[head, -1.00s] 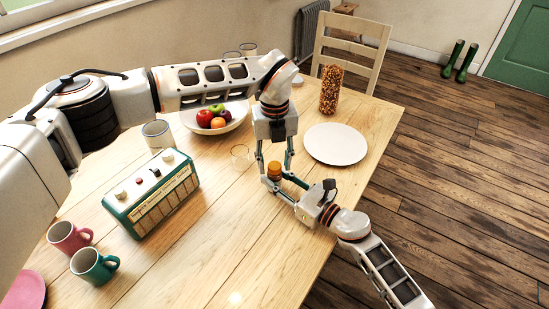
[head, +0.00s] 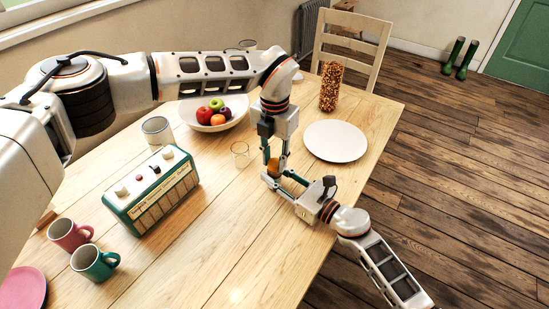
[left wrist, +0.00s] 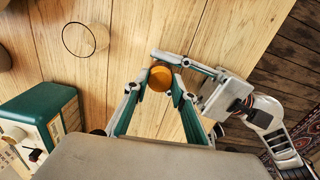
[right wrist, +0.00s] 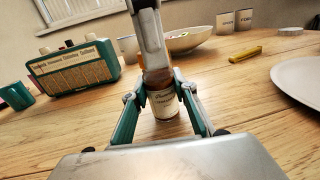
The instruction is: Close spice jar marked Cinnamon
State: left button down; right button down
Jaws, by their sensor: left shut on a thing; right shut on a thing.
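The cinnamon jar (right wrist: 165,110) is a small glass jar with a pale label, standing upright on the table. My right gripper (right wrist: 165,97) is shut around its body from the side. Its orange-brown lid (left wrist: 160,78) shows from above in the left wrist view, and the lid also shows in the head view (head: 273,168). My left gripper (head: 272,174) points down from above and is shut on the lid, its fingers on either side. In the right wrist view a left finger covers most of the lid, so how tightly it sits on the jar cannot be told.
An empty glass (head: 240,154) stands left of the jar, with a green radio (head: 152,191) farther left. A white plate (head: 335,141) lies to the right and a fruit bowl (head: 213,112) behind. A yellow object (right wrist: 246,52) lies beyond. The front table area is clear.

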pick_arm(q)
jog(key=c, duration=1.7)
grip_release()
jog(key=shift+r, duration=0.1)
jog(key=shift+r, duration=2.15)
jog(key=shift+r, duration=0.1)
notch_tip(320, 180, up, 3)
jog(key=n, duration=0.4)
jog(key=shift+r, duration=0.15)
jog(key=shift+f, duration=4.05)
